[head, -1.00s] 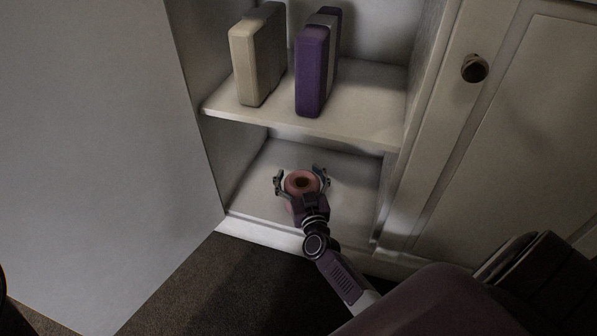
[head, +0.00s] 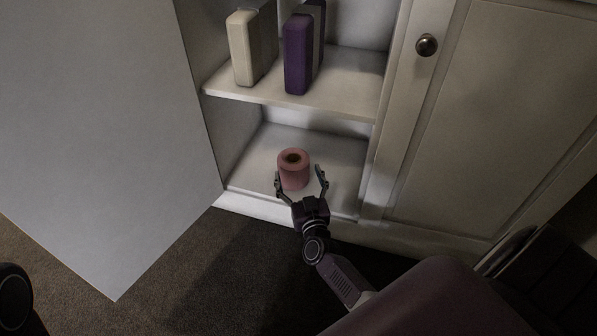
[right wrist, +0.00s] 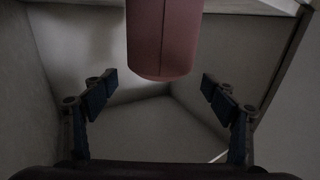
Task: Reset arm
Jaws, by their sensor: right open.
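A pink roll (head: 293,170) with a hole in its top stands upright on the floor of the cabinet's lower compartment (head: 341,159). It also shows in the right wrist view (right wrist: 164,38), ahead of and between the two fingers. My right gripper (head: 301,181) is open and empty at the front of the compartment, with its fingertips just in front of and beside the roll. In the right wrist view my right gripper (right wrist: 158,92) has its fingers wide apart, with clear gaps to the roll. My left gripper is not in view.
On the shelf (head: 345,87) above stand a cream block (head: 243,48) and a purple block (head: 298,53). An open cabinet door (head: 100,130) fills the left. A closed door with a knob (head: 426,45) is at right. Dark carpet (head: 200,270) lies clear in front.

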